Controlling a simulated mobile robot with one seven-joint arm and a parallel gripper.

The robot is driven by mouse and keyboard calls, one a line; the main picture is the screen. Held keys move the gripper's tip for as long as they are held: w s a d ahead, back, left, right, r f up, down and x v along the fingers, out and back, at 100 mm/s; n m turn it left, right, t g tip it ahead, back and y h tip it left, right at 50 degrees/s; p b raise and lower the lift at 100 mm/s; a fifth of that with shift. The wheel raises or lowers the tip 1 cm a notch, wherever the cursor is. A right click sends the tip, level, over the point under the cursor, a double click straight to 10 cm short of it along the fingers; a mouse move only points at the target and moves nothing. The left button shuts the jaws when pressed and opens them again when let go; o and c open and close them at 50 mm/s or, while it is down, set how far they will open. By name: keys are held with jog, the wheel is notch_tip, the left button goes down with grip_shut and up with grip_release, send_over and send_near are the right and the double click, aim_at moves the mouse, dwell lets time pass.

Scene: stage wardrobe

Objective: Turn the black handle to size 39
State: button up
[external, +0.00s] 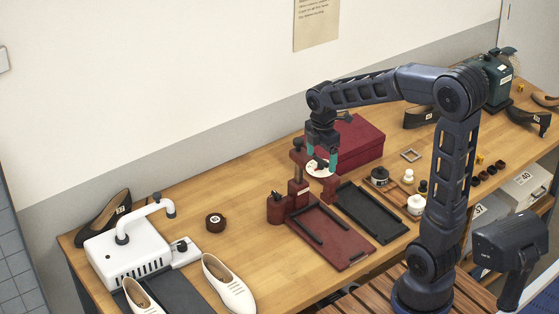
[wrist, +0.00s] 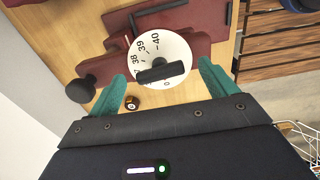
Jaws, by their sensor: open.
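The dark red size device (external: 331,235) stands on the wooden table, with a white round dial (external: 318,169) on its upright part. In the wrist view, the dial (wrist: 184,45) shows the numbers 37, 38, 39 and 40 along its left and upper edge. The black handle (wrist: 163,72) is a bar lying across the dial, nearly level in that view. My gripper (external: 320,164) is open just above the dial. In the wrist view, the teal fingers of my gripper (wrist: 163,76) are on either side of the handle, with gaps. A thin red mark (wrist: 130,41) shows near 39; its exact alignment is unclear.
A dark red box (external: 350,143) stands behind the device. A black tray (external: 371,211) lies to its right, beside small jars (external: 416,204). A white machine (external: 128,250) and pale shoes (external: 228,285) are at left. A black knob (wrist: 80,90) sits near the dial.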

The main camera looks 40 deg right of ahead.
jog(key=c, duration=1)
